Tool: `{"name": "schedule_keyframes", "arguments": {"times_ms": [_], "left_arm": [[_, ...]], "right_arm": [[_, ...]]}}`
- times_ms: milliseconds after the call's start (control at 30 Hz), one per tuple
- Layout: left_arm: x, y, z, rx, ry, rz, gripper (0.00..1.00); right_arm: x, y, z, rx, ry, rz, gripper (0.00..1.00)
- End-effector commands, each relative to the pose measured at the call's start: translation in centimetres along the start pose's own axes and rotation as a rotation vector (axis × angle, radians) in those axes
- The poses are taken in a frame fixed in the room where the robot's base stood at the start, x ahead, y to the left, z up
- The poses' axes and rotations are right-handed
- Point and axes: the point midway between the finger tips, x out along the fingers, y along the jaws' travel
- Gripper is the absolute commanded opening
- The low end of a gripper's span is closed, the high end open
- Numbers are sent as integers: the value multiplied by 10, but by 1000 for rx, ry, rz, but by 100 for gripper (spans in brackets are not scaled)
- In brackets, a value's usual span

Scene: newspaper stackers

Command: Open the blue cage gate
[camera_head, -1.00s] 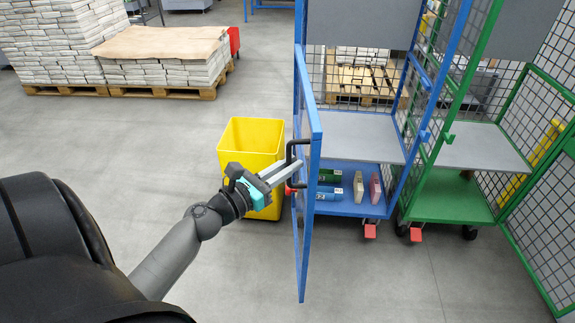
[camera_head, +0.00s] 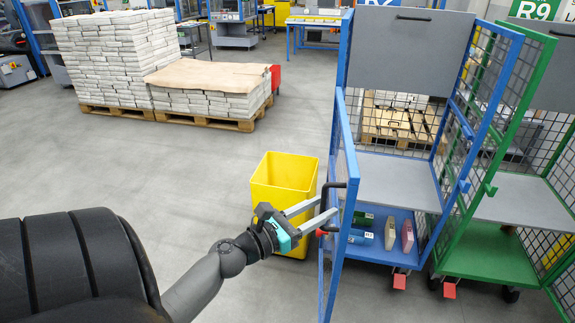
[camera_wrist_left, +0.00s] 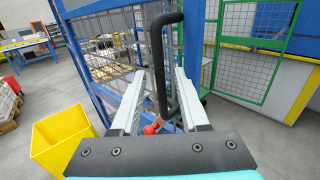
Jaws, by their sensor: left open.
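The blue cage gate (camera_head: 336,270) is a mesh door in a blue frame, swung out from the front left of the blue cage (camera_head: 382,246). Its black handle (camera_head: 327,187) is a bent bar, also seen in the left wrist view (camera_wrist_left: 157,60). My left gripper (camera_head: 328,203) is open at the handle. In the wrist view its fingers lie on either side of the black bar, with gaps showing. A red knob (camera_wrist_left: 150,130) sits low between the fingers. My right gripper is not in view.
A yellow bin (camera_head: 283,180) stands just left of the gate, behind my left gripper. A green cage (camera_head: 485,255) stands close on the right. Newspaper stacks on pallets (camera_head: 210,118) are farther back. The grey floor in between is clear.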

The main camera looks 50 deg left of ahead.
Motion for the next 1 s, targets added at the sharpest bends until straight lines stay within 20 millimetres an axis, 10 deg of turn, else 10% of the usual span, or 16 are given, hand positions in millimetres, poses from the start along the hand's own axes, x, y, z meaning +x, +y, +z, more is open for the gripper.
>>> {"name": "schedule_keyframes", "arguments": {"times_ms": [600,1000], "left_arm": [[-122,0,-1,-1,2,4,45],[-142,0,0,1,-1,1,45]], "right_arm": [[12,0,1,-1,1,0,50],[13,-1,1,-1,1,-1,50]]}}
